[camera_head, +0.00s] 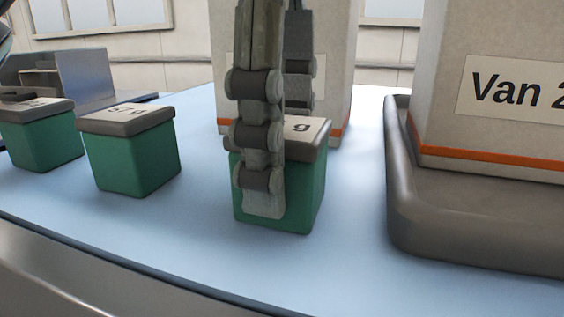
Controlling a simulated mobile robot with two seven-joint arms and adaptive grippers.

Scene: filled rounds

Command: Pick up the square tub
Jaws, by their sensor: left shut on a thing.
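A green square tub (308,188) with a grey lid and a white label on top stands at the middle of the blue table. My left gripper (266,172) reaches down from above and is shut on this tub. One finger lies along its front face; the other goes down behind the lid, where its tip is hidden. The finger covers most of the label, leaving a "g" to be read. The tub looks upright; I cannot tell whether its base touches the table. My right gripper is not in view.
Two similar green tubs, one nearer (135,158) and one farther left (45,140), stand at the left. A pale box with an orange band (337,60) is close behind the held tub. A grey tray (402,215) at the right holds a box labelled "Van 2" (440,90). The table front (190,235) is clear.

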